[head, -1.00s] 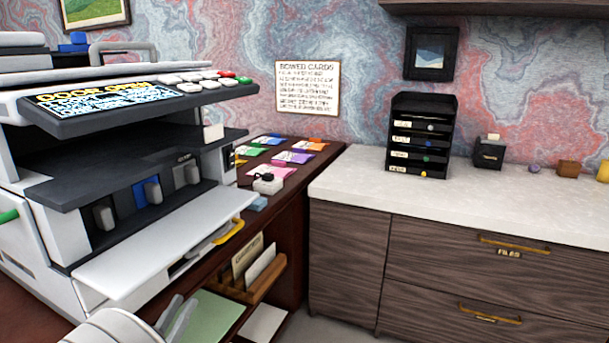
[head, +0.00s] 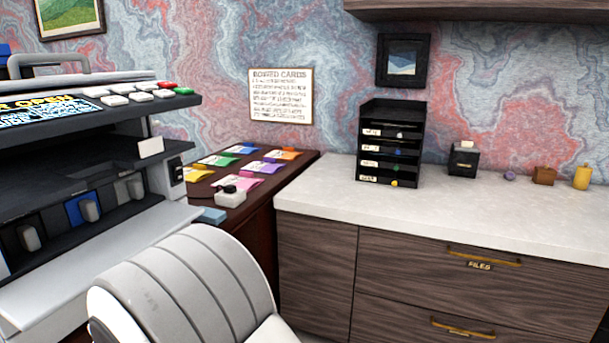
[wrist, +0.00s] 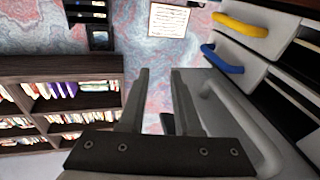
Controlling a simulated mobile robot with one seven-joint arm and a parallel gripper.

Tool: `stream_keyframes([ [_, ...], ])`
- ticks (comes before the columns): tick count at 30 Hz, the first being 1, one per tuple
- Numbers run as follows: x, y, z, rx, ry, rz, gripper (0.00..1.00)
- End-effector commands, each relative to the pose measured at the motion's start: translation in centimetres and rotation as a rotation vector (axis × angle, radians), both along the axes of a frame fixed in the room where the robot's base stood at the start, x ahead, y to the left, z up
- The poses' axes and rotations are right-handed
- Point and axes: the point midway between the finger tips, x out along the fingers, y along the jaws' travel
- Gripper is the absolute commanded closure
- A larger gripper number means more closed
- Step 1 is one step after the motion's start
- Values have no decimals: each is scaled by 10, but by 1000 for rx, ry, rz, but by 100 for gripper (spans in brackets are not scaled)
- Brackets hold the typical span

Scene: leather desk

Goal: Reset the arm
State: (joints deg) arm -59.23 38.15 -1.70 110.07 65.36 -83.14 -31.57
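My gripper (wrist: 158,100) shows in the wrist view with its two grey fingers apart and nothing between them. In the head view the gripper itself is out of sight; my white arm link fills the lower middle. In the wrist view the fingers point toward the patterned wall, with the white machine's yellow handle (wrist: 243,25) and blue handle (wrist: 223,58) to their right. I cannot tell whether the gripper touches the machine.
The open printer-like machine (head: 90,110) stands at the left. A desk with colored cards (head: 240,152) lies behind my arm. A white counter (head: 450,209) holds a black tray organizer (head: 392,145). A bookshelf (wrist: 60,97) shows in the wrist view.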

Motion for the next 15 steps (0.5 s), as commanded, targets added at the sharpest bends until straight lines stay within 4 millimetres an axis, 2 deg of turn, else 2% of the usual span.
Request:
stream_keyframes([
  [1,14,-10,14,41,32,30,68],
  [3,30,-20,28,89,85,87,68],
  [7,47,-41,53,162,180,192,68],
  [11,51,-67,75,210,275,284,68],
  [15,41,-99,93,232,383,365,68],
])
